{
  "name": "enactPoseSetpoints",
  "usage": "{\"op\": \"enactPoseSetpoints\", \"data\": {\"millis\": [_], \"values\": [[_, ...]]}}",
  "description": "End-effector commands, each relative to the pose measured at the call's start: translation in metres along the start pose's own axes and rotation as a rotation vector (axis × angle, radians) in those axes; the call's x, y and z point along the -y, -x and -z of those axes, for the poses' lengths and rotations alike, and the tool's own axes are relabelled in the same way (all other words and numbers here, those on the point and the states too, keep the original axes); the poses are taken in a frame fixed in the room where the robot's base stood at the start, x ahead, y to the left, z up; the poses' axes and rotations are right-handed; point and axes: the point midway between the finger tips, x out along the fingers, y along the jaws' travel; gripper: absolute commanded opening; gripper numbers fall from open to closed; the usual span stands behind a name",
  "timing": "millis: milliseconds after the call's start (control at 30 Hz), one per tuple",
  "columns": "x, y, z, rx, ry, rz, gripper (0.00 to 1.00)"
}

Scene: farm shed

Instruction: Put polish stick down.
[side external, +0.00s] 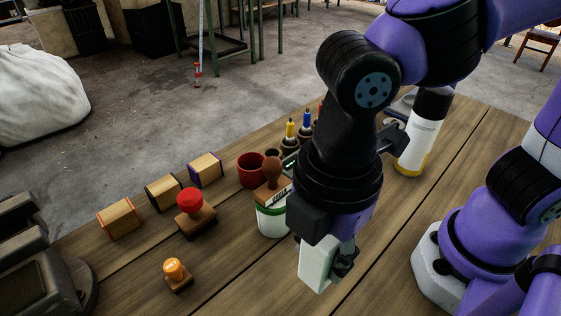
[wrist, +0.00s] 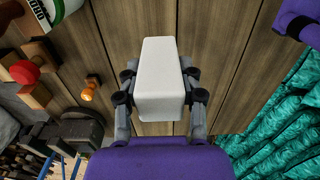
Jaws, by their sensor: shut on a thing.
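The polish stick (side external: 317,265) is a plain white block with rounded edges. In the side external view it stands upright under my gripper (side external: 343,262), its lower end at or very near the wooden table; I cannot tell whether it touches. In the wrist view the white stick (wrist: 162,75) sits between the two fingers of my gripper (wrist: 160,88), which press on its left and right sides. My wrist hides part of its upper end in the side external view.
A white and green tub (side external: 272,220) with a stamp on it stands left of my gripper. A red-topped stamp (side external: 194,212), an orange stamp (side external: 177,275) and wooden blocks (side external: 120,218) lie further left. A bottle (side external: 420,135) stands behind. The table (side external: 235,285) is clear at the front.

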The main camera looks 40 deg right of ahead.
Motion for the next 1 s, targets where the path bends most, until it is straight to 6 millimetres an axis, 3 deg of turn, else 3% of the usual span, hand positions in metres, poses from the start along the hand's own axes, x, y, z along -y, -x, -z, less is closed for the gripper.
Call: {"op": "enactPoseSetpoints", "data": {"millis": [200, 500, 933, 967, 1000], "values": [[0.001, -0.041, -0.001, 0.004, -0.001, 0.002, 0.00], [0.000, -0.084, -0.001, 0.004, -0.001, 0.003, 0.00], [0.000, -0.093, 0.000, 0.000, -0.001, 0.000, 0.00], [0.000, -0.093, 0.000, 0.000, -0.001, 0.000, 0.48], [0.000, -0.093, 0.000, 0.000, -0.001, 0.000, 0.68]]}}
